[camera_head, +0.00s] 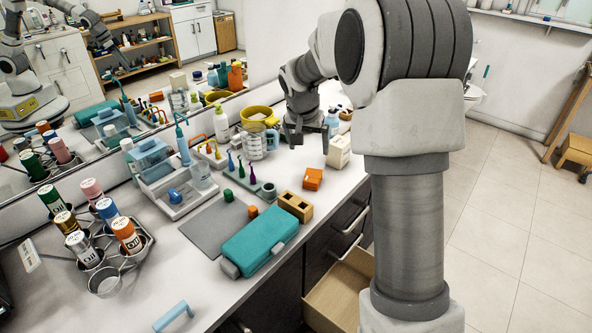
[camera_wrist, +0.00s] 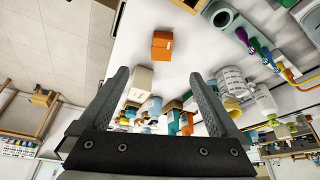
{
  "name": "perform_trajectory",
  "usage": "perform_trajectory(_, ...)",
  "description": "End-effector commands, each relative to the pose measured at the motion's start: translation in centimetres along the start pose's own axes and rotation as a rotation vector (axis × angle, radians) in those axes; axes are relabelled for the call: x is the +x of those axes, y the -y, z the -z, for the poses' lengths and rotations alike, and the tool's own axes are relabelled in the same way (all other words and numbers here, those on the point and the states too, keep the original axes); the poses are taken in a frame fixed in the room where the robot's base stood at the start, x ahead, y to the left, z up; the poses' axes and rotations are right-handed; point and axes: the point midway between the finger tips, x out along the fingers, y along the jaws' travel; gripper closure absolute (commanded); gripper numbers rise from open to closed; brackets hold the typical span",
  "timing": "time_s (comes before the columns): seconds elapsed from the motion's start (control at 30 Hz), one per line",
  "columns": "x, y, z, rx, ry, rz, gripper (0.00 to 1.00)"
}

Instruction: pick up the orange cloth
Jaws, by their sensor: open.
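The orange cloth (camera_head: 313,179) is a small folded block lying on the white counter near its front edge. In the wrist view it (camera_wrist: 161,45) lies beyond my fingertips, roughly between their lines. My gripper (camera_head: 307,133) is above the back part of the counter, farther back than the cloth. In the wrist view my gripper (camera_wrist: 158,75) has its two dark fingers spread wide with nothing held between them. The cloth is apart from the fingers and uncovered in both views.
A wooden block with holes (camera_head: 295,206) and a teal case (camera_head: 260,240) lie in front of the cloth. A white box (camera_head: 339,152) stands behind it. Bottles and a yellow bowl (camera_head: 259,116) crowd the back. A drawer (camera_head: 340,290) below hangs open.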

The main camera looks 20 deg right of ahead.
Motion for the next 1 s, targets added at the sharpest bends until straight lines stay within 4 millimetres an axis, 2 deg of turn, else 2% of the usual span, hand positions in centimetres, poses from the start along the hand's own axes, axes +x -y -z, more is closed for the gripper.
perform_trajectory(0.03,1.0,0.1,0.2,0.008,0.002,-0.002,0.03)
perform_trajectory(0.27,3.4,0.3,0.5,0.023,0.006,-0.006,0.03)
perform_trajectory(0.7,12.1,0.2,0.4,0.022,0.006,-0.005,0.03)
perform_trajectory(0.83,13.5,0.2,0.5,0.023,0.004,-0.004,0.03)
perform_trajectory(1.0,14.3,0.2,0.6,0.022,0.003,-0.004,0.03)
